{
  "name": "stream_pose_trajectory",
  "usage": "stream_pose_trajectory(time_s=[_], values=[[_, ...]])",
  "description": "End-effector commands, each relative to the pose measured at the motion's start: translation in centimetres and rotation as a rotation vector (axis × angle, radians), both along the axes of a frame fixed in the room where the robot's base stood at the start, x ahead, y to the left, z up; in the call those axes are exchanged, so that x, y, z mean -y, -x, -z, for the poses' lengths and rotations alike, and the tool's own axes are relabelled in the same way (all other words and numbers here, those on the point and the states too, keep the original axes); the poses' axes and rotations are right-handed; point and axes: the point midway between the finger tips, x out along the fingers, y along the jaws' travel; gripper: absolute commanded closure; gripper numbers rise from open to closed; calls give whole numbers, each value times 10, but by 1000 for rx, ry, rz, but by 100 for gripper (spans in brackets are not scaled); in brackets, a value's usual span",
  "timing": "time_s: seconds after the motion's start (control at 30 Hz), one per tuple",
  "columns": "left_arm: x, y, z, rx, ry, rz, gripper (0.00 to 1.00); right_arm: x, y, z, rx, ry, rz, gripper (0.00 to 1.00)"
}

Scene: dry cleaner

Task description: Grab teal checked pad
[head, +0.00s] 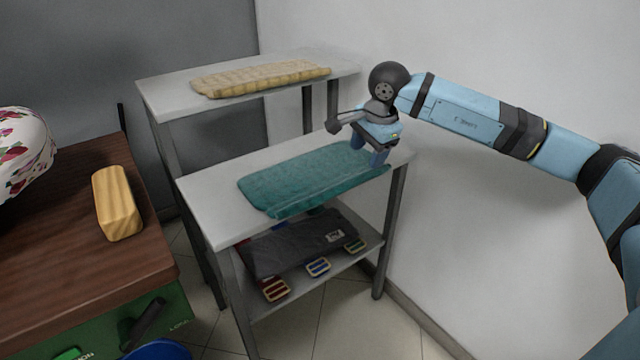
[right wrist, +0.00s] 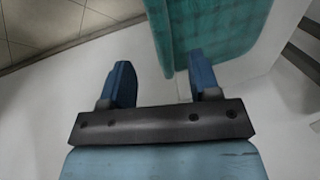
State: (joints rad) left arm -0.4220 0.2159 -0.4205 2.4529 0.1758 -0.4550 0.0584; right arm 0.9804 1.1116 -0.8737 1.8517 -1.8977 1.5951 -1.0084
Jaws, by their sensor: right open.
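Whether the fingers touch the pad cannot be told. My left gripper is not in view.
The front table (head: 215,215) has a lower shelf with a dark folded cloth (head: 300,242) and several small coloured brushes. A beige pad (head: 260,77) lies on the taller table behind. A wooden block (head: 117,203) sits on the brown counter (head: 60,235). A wall stands close on the right.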

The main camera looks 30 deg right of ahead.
Motion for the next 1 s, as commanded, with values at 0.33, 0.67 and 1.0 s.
stream_pose_trajectory(time_s=[0.33, 0.67, 1.0], values=[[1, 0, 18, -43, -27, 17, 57, 0, -7, 32, 0, -1, 1, 43], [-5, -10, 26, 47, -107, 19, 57, 5, -17, 76, 0, -3, -1, 43], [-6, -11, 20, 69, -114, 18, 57, 5, -18, 78, 1, -2, 1, 60]])
